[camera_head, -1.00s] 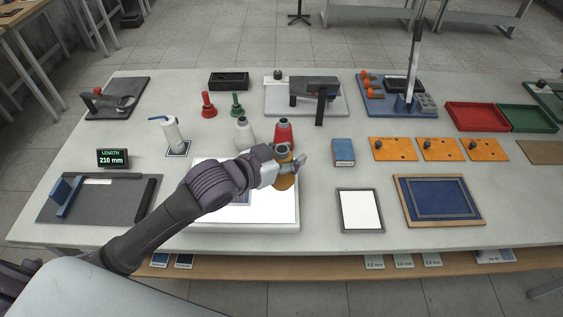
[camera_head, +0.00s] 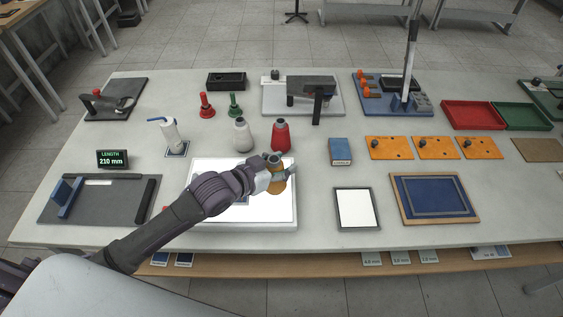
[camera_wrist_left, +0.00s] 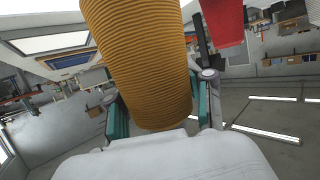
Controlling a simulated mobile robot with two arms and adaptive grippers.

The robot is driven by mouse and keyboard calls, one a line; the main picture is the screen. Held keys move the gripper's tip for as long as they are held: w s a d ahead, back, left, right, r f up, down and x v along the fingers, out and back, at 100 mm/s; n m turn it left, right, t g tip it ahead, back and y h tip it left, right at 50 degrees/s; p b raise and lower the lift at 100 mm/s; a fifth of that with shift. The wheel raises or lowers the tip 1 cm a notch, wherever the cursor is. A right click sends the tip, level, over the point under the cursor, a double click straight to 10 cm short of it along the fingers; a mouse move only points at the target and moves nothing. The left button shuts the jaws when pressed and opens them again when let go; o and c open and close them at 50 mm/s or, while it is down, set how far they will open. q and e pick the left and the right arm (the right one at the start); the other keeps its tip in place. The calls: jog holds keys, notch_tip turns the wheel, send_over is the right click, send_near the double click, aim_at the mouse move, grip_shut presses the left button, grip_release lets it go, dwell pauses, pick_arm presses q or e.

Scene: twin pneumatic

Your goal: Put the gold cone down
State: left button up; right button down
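The gold cone (camera_head: 278,186) is over the right part of the white lit panel (camera_head: 230,216); I cannot tell if its base touches it. My left gripper (camera_head: 276,178) has its fingers around the cone, which is mostly upright in the head view. In the left wrist view the ribbed gold cone (camera_wrist_left: 145,65) fills the space between the teal finger pads, and the gripper is shut on it. A white cone (camera_head: 243,136) and a red cone (camera_head: 281,135) stand just behind; the red one also shows in the left wrist view (camera_wrist_left: 223,20). My right gripper is not in view.
A blue box (camera_head: 341,152) and a white framed panel (camera_head: 356,208) lie to the right of the lit panel. A white bottle (camera_head: 172,133) stands at the left. Bare table lies between the lit panel and the framed panel.

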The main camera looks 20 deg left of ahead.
pick_arm(q)
jog(key=o, duration=0.4)
jog(key=shift+r, duration=0.2)
jog(key=b+v, duration=0.2)
jog(key=v, duration=1)
jog(key=shift+s+f, duration=0.1)
